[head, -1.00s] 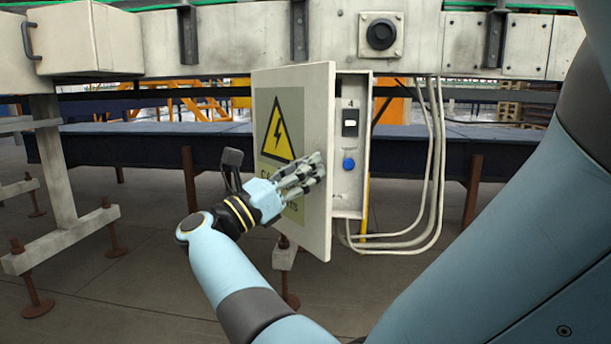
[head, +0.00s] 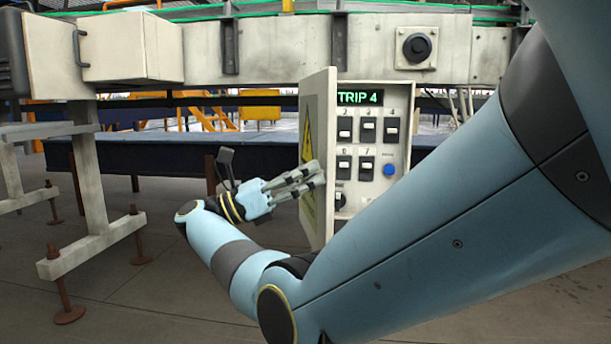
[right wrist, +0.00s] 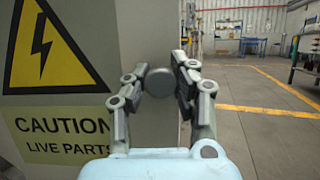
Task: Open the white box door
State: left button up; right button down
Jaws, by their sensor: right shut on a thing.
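The white box (head: 375,100) stands below the beam with its door (head: 319,100) swung out wide on the left side. Inside show a green TRIP 4 display, several black switches and a blue button. The door's outer face carries a yellow warning triangle, also seen in the right wrist view (right wrist: 45,45) above a CAUTION LIVE PARTS label. My right gripper (head: 316,178) is at the door's outer face, near its free edge. In the right wrist view its fingers (right wrist: 188,78) are shut on a round grey knob (right wrist: 187,84). My left gripper is not in view.
A beam with a black round button (head: 417,47) runs above the box. A grey post and foot (head: 95,235) stand at the left. A dark blue bench (head: 160,155) lies behind. The floor below the door is clear.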

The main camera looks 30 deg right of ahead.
dwell(0.3)
jog(key=c, duration=1)
grip_release()
jog(key=shift+r, duration=0.15)
notch_tip(320, 180, up, 10)
jog(key=shift+f, duration=0.1)
jog(key=shift+c, duration=0.2)
